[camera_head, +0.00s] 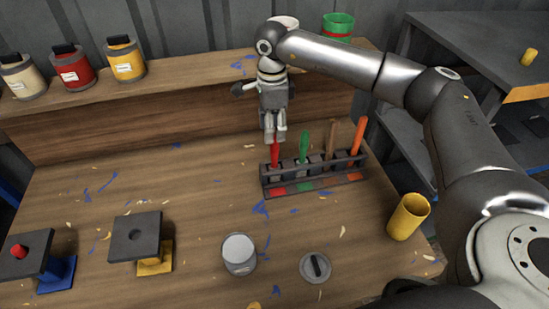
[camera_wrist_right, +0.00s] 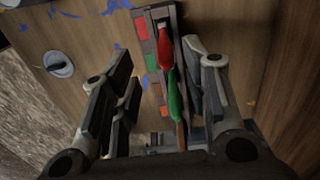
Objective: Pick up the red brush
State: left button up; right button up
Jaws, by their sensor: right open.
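The red brush (camera_head: 275,153) stands handle-up in the leftmost slot of a dark brush rack (camera_head: 322,184) on the wooden bench. It also shows in the right wrist view (camera_wrist_right: 164,52), where its handle appears between the open fingers. My right gripper (camera_head: 275,136) points down at the top of the red brush; its fingers are apart. The same gripper (camera_wrist_right: 158,85) fills the lower part of the wrist view. Whether the fingers touch the handle cannot be told. The brush's lower end is partly hidden by the rack. My left gripper is not in view.
Green (camera_head: 304,146), brown (camera_head: 332,143) and orange (camera_head: 358,136) brushes stand in the rack. A yellow cup (camera_head: 408,217) is at right. A white-topped can (camera_head: 239,253) and grey lid (camera_head: 315,267) are in front. Paint cans line the back shelf (camera_head: 190,73).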

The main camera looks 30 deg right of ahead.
aim_at(275, 135)
jog(key=f+p, duration=0.1)
jog(key=f, duration=0.2)
jog(key=shift+w+d+f+p, duration=0.2)
jog(key=shift+d+f+p, duration=0.15)
jog(key=shift+d+p, duration=0.05)
jog(key=shift+f, duration=0.6)
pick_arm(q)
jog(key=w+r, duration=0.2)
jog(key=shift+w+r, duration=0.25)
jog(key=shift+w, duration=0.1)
pick_arm(e)
jog(key=shift+f, duration=0.1)
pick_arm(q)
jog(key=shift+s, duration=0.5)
pick_arm(e)
grip_shut()
